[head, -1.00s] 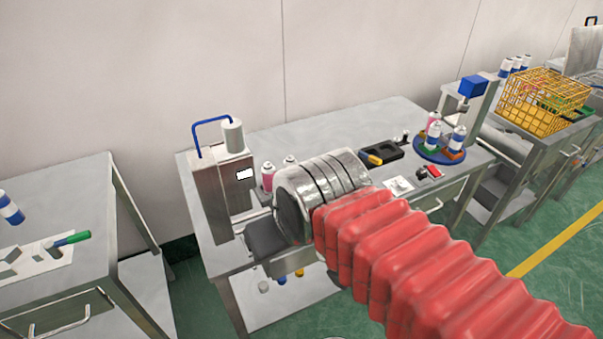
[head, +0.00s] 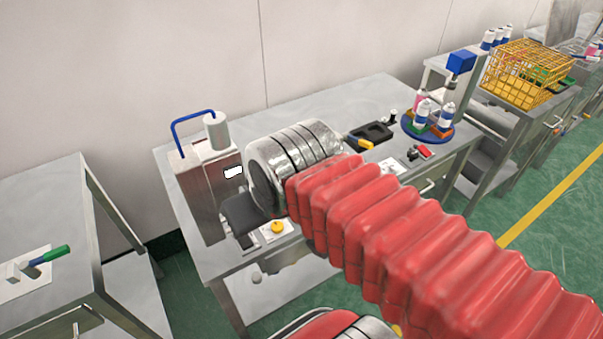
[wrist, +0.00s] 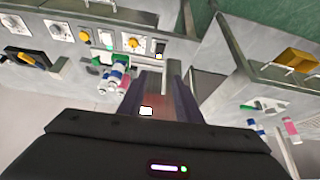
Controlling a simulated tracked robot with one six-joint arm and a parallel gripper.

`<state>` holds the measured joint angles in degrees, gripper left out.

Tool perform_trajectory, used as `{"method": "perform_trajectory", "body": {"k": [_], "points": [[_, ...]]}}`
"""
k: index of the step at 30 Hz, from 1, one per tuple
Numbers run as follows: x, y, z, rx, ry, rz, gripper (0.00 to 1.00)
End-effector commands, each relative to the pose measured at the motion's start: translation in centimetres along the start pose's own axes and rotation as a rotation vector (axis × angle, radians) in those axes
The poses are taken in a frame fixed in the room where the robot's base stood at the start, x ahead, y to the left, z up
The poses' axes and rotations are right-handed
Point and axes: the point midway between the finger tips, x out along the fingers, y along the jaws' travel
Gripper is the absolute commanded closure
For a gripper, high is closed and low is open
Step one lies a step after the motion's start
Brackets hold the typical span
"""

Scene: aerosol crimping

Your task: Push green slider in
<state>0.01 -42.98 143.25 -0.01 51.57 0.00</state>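In the head view a green handle (head: 52,254) lies on a white plate on the left table. In the wrist view a small green part (wrist: 105,38) shows among the plates and knobs at upper left; I cannot tell which of these is the green slider. My gripper (wrist: 163,92) shows two dark fingers standing apart, with no thing clearly held between them. In the head view my dark gripper body (head: 240,213) is beside the grey machine box (head: 205,195), mostly hidden by my wrist; its fingertips are not visible there.
The steel table (head: 330,105) carries a blue round tray (head: 428,130) with cans and a black holder (head: 371,134). A yellow knob (head: 277,227) is near its front edge. A yellow basket (head: 525,72) stands farther right.

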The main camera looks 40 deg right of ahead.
Motion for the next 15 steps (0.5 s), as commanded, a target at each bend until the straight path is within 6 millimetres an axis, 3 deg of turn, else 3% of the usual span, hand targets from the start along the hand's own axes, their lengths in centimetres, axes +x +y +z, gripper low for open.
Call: {"method": "perform_trajectory", "body": {"k": [6, 11, 15], "points": [[0.0, 0.0, 0.0, 0.000, 0.000, 0.000, 0.68], [0.0, 0.1, -0.3, 0.012, -0.005, 0.002, 0.57], [0.1, 0.7, -1.4, 0.058, -0.027, 0.012, 0.57]]}}
